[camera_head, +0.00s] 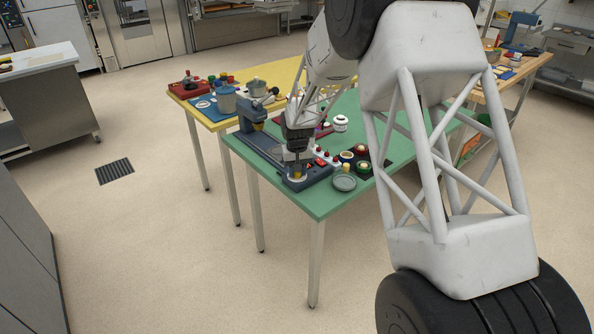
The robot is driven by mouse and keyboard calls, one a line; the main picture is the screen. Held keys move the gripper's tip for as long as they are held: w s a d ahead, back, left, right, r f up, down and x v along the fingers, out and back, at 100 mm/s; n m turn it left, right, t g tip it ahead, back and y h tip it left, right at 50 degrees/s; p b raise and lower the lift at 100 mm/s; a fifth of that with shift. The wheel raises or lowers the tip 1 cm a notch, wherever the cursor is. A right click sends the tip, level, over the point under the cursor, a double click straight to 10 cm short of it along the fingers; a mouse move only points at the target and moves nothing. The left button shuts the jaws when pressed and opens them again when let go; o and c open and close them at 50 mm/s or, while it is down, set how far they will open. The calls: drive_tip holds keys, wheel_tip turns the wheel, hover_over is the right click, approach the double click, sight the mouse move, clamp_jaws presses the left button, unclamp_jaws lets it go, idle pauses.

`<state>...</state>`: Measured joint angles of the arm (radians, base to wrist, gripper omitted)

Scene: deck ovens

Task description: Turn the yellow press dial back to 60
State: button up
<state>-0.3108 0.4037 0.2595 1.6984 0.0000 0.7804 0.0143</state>
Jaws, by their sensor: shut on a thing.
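The blue-grey press (252,117) stands at the near left of the green table (322,206), its base running to the front. The yellow press dial (297,175) shows as a small yellow patch on a pale round face at the front end of the base. My gripper (296,168) points down over this spot and is shut on the dial. The fingers hide most of the dial. Its pointer and the scale numbers are too small to read.
Red-topped items (320,152) stand right beside my gripper. A grey-green dish (344,183) with a small yellow piece near it and several small pots lie to the right. A white jar (341,123) stands behind. A yellow table (285,76) adjoins at the back.

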drive_tip(key=shift+n, duration=0.6)
drive_tip(key=shift+r, duration=0.1)
drive_tip(key=o, duration=0.9)
drive_tip(key=shift+r, duration=3.85)
drive_tip(key=shift+r, duration=0.1)
